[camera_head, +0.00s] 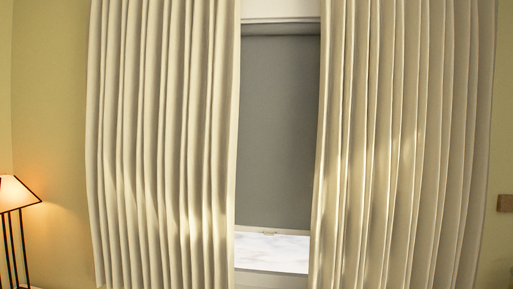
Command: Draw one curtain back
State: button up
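Two cream pleated curtains hang over a window. The left curtain (165,150) covers the left part and the right curtain (400,150) covers the right part. A vertical gap lies between their inner edges. The gap shows a grey roller blind (277,130), pulled most of the way down, and a bright strip of window (271,251) under it. The curtain tops are cut off by the picture edge, and most of the lower hems are out of view too. My gripper is not in view.
A lit lamp (14,195) with a dark-edged shade and thin dark legs stands at the far left. A small brown wall plate (505,203) is at the right edge. The yellowish wall (50,90) is bare beside the curtains. The floor is not in view.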

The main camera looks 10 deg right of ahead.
aim_at(227, 66)
jog(key=i+l, duration=0.1)
jog(key=l, duration=0.2)
jog(key=i+l, duration=0.1)
jog(key=i, duration=0.3)
jog(key=i+l, duration=0.15)
jog(key=i, duration=0.2)
jog(key=i+l+u, duration=0.1)
jog(key=i, duration=0.3)
